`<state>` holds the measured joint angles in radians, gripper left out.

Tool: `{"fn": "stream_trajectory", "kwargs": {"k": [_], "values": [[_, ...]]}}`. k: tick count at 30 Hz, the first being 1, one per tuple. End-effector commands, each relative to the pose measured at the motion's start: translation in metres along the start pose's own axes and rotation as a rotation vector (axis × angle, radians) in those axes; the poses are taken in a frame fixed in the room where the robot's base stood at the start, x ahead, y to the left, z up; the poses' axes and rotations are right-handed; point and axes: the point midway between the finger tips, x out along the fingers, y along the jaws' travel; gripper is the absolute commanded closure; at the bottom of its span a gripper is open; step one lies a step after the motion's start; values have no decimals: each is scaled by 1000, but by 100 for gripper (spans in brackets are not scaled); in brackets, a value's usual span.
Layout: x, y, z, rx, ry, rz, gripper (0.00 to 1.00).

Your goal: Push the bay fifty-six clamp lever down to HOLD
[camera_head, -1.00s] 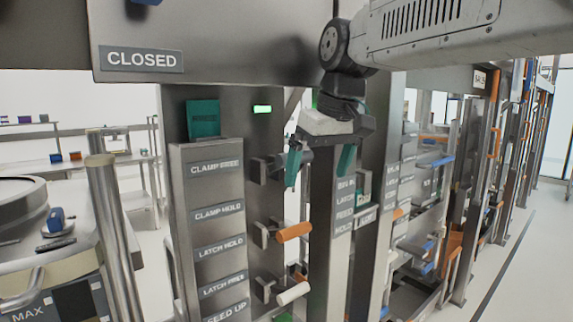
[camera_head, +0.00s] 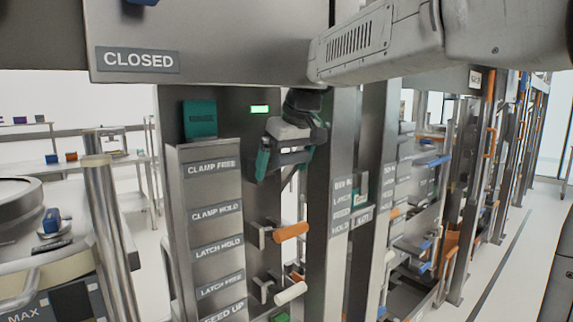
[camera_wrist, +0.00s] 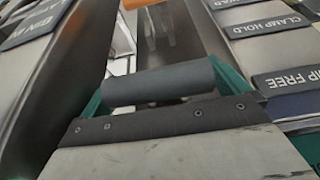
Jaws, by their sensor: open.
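The clamp lever's dark grey cylindrical grip (camera_wrist: 158,82) lies across the gap between my two teal fingers in the wrist view. In the head view my gripper (camera_head: 284,164) is over the lever and mostly hides it, near the height of the CLAMP FREE label (camera_head: 211,167). The CLAMP HOLD label (camera_head: 215,211) is lower on the same steel post. My gripper is open, with one finger on each side of the grip. I cannot tell whether a finger touches it. The bay number is not readable.
An orange-handled lever (camera_head: 291,232) and a white-handled lever (camera_head: 290,293) stick out below. A green light (camera_head: 260,109) glows on the panel above. A steel post with labels (camera_head: 343,205) stands close to the right. A CLOSED sign (camera_head: 138,60) is at upper left.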

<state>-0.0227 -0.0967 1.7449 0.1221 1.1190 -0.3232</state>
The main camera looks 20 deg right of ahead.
Motion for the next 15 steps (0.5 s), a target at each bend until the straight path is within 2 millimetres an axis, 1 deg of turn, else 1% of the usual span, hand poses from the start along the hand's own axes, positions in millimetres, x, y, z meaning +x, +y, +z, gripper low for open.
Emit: {"fn": "stream_trajectory", "kwargs": {"k": [7, 8, 9, 11, 12, 14, 15], "values": [[1, -1, 0, -1, 0, 0, 0], [1, -1, 0, -1, 0, 0, 6], [1, -1, 0, -1, 0, 0, 17], [1, -1, 0, -1, 0, 0, 33], [1, -1, 0, -1, 0, 0, 44], [1, -1, 0, -1, 0, 0, 61], [1, -1, 0, -1, 0, 0, 72]]}}
